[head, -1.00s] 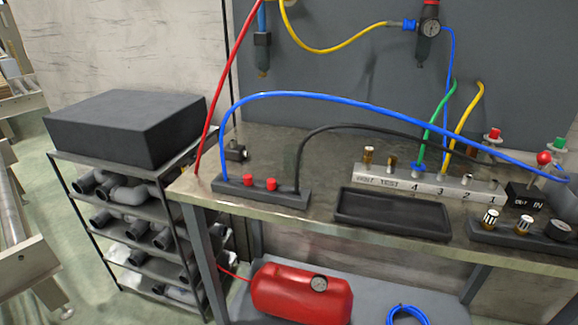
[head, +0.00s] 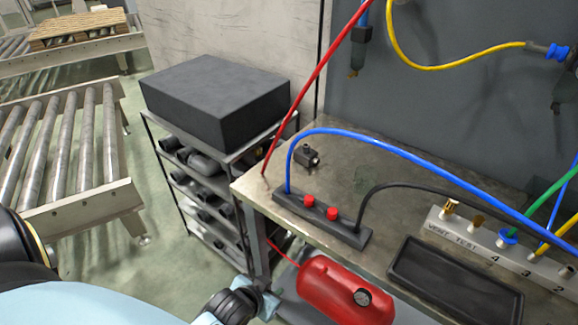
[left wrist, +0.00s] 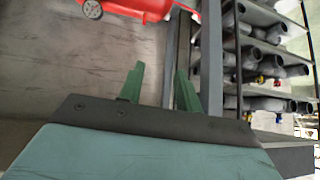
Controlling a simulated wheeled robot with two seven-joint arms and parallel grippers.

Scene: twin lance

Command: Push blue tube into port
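The blue tube (head: 380,143) rises from the left end of a black block (head: 325,220) on the bench, arches over the bench and leaves the head view at the right. The grey port block (head: 490,245) marked VENT TEST and numbered sits at the right; a blue collar (head: 508,237) is at port 4. Where the tube's other end lies is out of view. My left gripper (left wrist: 158,80) has two green fingers, apart with nothing between them. It is low, in front of the bench, away from tube and ports; its fingers are not clear in the head view. My right gripper is not in view.
A black tray (head: 455,285) lies in front of the port block. The red tank (head: 345,292) is under the bench; it also shows in the left wrist view (left wrist: 140,8). A rack of pipe fittings with a black box (head: 215,95) stands left of the bench. Rollers (head: 62,150) are further left.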

